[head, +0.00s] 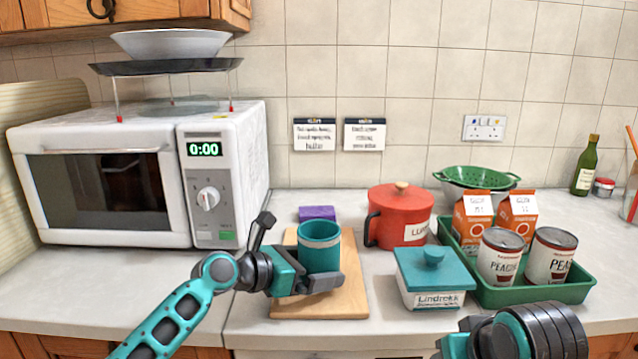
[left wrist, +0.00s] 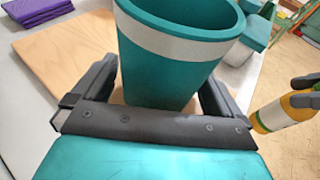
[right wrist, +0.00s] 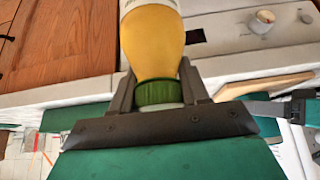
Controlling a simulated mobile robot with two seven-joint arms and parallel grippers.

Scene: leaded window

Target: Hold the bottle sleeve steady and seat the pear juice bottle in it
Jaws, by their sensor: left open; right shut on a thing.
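The bottle sleeve (head: 319,247) is a teal cup with a pale band, standing upright on a wooden board (head: 345,300). My left gripper (head: 300,262) is open low at the sleeve; in the left wrist view the fingers lie on either side of the sleeve (left wrist: 170,60). Whether they touch it I cannot tell. My right gripper (right wrist: 158,92) is shut on the green cap of the pear juice bottle (right wrist: 152,40), which is yellow; its far end is cut off. The bottle also shows at the right edge of the left wrist view (left wrist: 272,117), apart from the sleeve. The head view does not show the bottle.
A purple item (head: 317,213) lies behind the board. A red pot (head: 398,218), a teal-lidded box (head: 432,285) and a green tray (head: 545,295) with cans and cartons stand to the right. A microwave (head: 120,190) stands left. The front-left counter is clear.

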